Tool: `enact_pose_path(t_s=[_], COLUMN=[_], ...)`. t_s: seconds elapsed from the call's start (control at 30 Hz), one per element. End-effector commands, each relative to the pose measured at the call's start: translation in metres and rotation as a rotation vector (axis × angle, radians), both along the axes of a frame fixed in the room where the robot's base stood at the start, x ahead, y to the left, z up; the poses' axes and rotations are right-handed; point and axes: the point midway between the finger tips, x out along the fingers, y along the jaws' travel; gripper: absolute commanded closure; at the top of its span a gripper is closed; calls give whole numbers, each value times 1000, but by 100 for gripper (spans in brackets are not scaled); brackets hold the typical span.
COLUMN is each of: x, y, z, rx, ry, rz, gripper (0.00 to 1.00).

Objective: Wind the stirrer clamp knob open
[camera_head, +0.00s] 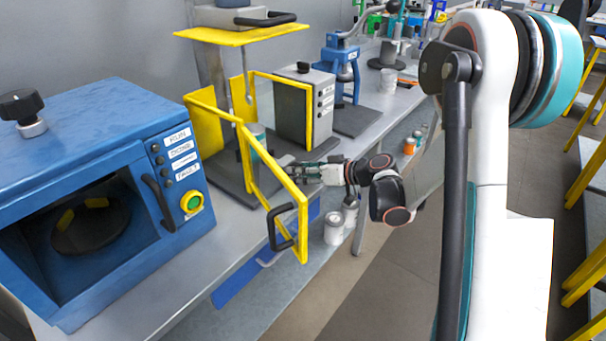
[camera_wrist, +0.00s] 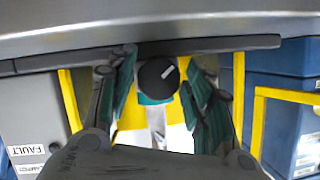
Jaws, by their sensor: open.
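A round black knob with a white line (camera_wrist: 158,78) shows in the wrist view, with a teal part just behind it. My gripper (camera_wrist: 157,94) is open, with one finger on each side of the knob; I cannot tell whether either finger touches it. In the head view my gripper (camera_head: 287,164) reaches in behind the swung-out yellow guard frame (camera_head: 262,160) of the stirrer. The knob is not distinguishable there. A teal can (camera_head: 257,134) stands partly hidden behind the frame.
A blue oven-like machine (camera_head: 95,135) stands at the left. The guard's black handle (camera_head: 282,228) juts out over the bench front. A grey control box (camera_head: 303,105) and a blue press (camera_head: 341,70) stand farther back. White cans (camera_head: 334,228) stand below the bench.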

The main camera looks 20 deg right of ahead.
Motion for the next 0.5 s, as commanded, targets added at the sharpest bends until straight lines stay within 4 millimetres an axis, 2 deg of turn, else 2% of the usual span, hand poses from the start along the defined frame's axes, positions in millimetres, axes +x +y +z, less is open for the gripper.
enact_pose_path(t_s=[0.1, 0.27, 0.5], x=[0, 0, 0], y=[0, 0, 0], z=[0, 0, 0], rx=[0, 0, -8], ry=[0, 0, -6], rz=[0, 0, 0], gripper=[53, 86, 86])
